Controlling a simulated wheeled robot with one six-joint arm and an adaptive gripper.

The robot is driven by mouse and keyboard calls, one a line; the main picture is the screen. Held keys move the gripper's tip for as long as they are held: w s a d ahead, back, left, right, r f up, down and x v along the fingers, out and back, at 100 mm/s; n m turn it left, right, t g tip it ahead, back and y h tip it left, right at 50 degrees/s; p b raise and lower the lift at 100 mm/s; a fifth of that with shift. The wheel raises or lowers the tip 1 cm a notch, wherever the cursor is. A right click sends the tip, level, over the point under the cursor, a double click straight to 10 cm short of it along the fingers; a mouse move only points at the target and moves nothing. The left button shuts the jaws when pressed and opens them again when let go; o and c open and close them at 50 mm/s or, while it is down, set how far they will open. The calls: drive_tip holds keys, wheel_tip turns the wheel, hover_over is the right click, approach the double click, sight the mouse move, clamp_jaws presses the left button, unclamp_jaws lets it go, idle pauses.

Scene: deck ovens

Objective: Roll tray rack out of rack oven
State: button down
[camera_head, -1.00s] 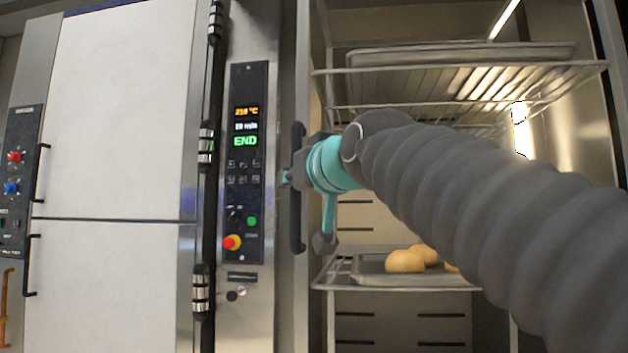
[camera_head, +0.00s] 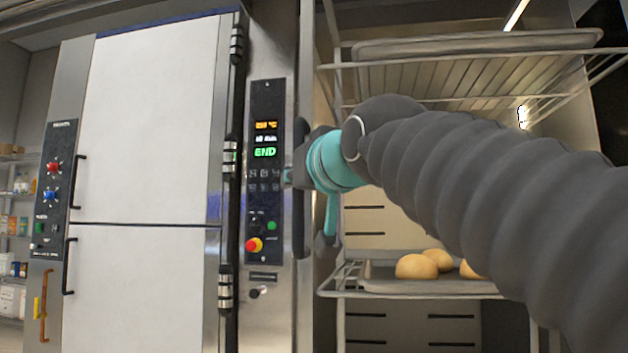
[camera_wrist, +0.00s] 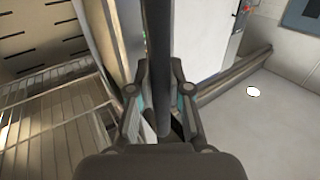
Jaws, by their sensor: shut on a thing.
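The tray rack (camera_head: 410,102) has wire shelves inside the open rack oven (camera_head: 558,160). Its upper shelf carries a metal tray (camera_head: 480,44). A lower tray (camera_head: 385,281) holds round buns (camera_head: 416,267). The wire shelves also show at the left of the wrist view (camera_wrist: 62,110). My gripper (camera_wrist: 160,95) is shut on a dark upright bar handle (camera_wrist: 159,35), which runs between its fingers. In the head view the handle (camera_head: 300,235) stands between the control panel and the rack. I cannot tell what it is fixed to. My arm hides part of the rack.
The oven's control panel (camera_head: 265,170) reads END. To its left stands a white-fronted unit (camera_head: 150,140) with dark handles. Stocked shelves (camera_head: 15,220) are at the far left.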

drive_tip(key=c, duration=1.1)
unclamp_jaws()
drive_tip(key=v, duration=1.2)
drive_tip(key=shift+f, duration=0.1)
